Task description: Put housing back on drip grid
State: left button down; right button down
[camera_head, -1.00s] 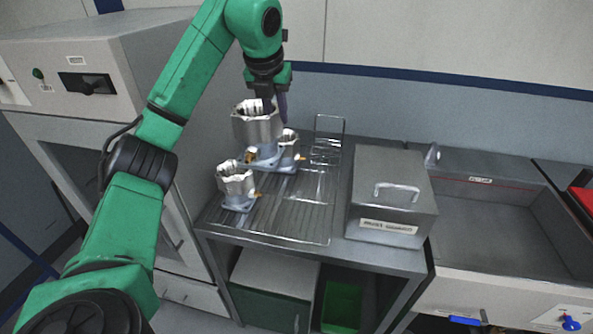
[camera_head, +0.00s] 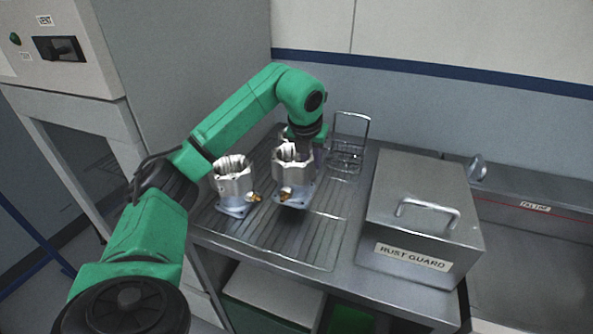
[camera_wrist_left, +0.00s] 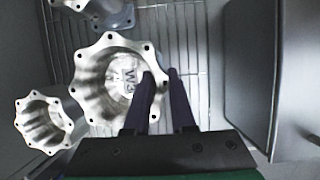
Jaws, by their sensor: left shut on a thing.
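My left gripper (camera_head: 306,147) is shut on the wall of a machined housing (camera_head: 293,172). In the left wrist view the fingers (camera_wrist_left: 165,100) straddle the scalloped rim of this housing (camera_wrist_left: 93,62), which has a marked floor inside. The held housing is upright over the drip grid (camera_head: 300,240); whether its base touches the grid is hard to tell. A second housing (camera_head: 232,180) stands upright to its left, apart from it. The left wrist view shows a smaller-looking housing (camera_wrist_left: 42,122) at the left and part of another (camera_wrist_left: 112,14) at the top. My right gripper is out of view.
A grey box labelled RUST GUARD (camera_head: 415,225) stands right of the grid. A wire rack (camera_head: 347,150) stands at the back. A sink-like basin (camera_head: 525,255) lies at the far right, and a tall cabinet (camera_head: 190,75) rises at the left. The grid's front right is clear.

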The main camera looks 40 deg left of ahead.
pick_arm(q)
notch_tip(320, 180, down, 2)
jog(key=shift+f, duration=0.25)
jog(key=a+p, duration=0.1)
jog(key=a, duration=0.1)
jog(key=s+a, duration=0.1)
jog(key=shift+s+a+r+p, duration=0.1)
jog(key=shift+s+a+p, duration=0.1)
jog(key=shift+a+p, duration=0.2)
jog(key=shift+f+p, duration=0.3)
jog(key=shift+f, duration=0.3)
jog(key=shift+w+f, duration=0.1)
jog(key=c, duration=0.8)
grip_release()
jog(key=shift+d+f, duration=0.1)
jog(key=shift+o, duration=0.2)
jog(key=shift+s, duration=0.2)
jog(key=b+v, duration=0.1)
jog(key=v, duration=1.1)
